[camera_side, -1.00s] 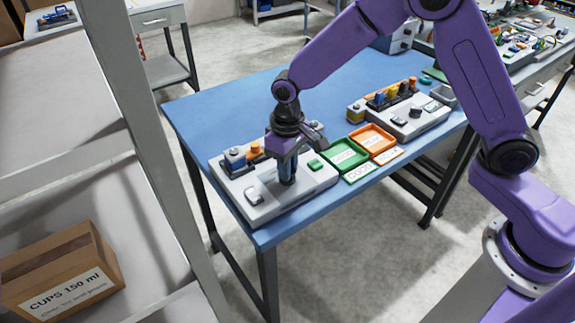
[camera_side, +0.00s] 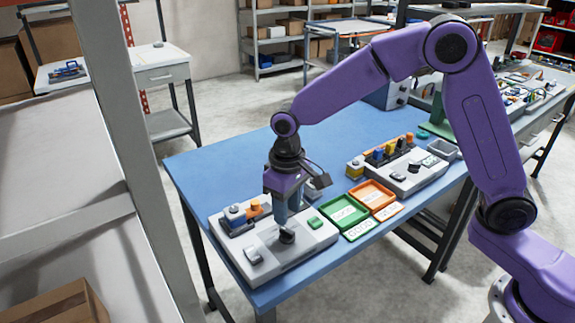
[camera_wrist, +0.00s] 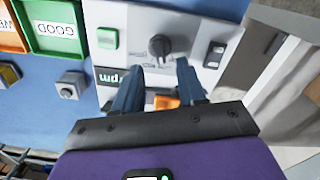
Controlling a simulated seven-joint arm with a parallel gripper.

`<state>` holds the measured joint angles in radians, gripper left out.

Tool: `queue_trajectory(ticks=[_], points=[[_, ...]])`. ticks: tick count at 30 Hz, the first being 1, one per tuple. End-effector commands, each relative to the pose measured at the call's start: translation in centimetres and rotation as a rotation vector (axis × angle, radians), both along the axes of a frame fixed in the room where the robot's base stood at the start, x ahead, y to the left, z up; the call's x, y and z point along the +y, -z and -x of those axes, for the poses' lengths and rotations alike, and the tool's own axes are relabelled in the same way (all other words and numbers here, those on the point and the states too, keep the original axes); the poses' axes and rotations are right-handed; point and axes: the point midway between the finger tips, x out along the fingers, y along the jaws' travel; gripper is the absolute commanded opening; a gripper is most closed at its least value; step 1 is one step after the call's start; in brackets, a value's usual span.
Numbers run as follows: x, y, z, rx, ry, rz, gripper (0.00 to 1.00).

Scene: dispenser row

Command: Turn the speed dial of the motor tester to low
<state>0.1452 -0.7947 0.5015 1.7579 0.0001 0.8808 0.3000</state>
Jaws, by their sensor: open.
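The motor tester (camera_side: 285,258) is a pale grey box at the near left end of the blue table. Its dark speed dial (camera_side: 287,236) stands on the top and also shows in the wrist view (camera_wrist: 160,46). The dial's scale is too small to read, so I cannot tell its setting. My gripper (camera_side: 281,222) points down close to the dial, slightly above and behind it in the side view. In the wrist view my gripper's fingers (camera_wrist: 157,72) are apart with nothing between their tips, and the dial is beyond them, untouched as far as I can see.
The tester also carries a green button (camera_wrist: 107,38) and a grey switch (camera_wrist: 214,55). A green tray (camera_side: 345,213) and an orange tray (camera_side: 372,195) lie beside it. Another grey device (camera_side: 405,168) stands farther right. The table's back left is clear.

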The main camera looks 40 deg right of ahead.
Motion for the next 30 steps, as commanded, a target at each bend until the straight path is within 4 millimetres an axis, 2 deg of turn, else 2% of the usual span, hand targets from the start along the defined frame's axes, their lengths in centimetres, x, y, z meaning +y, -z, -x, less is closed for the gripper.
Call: queue_trajectory(ticks=[1,9,15,21,30], points=[[0.1,-1.2,-0.1,-0.004,0.0,-0.004,0.4],[0.0,-6.9,0.0,-0.003,0.001,-0.002,0.4],[0.0,-10.2,0.0,-0.002,0.001,-0.002,0.4],[0.0,-11.9,0.0,0.0,0.0,0.0,0.4],[-0.1,-12.1,0.0,0.002,0.0,0.002,0.4]])
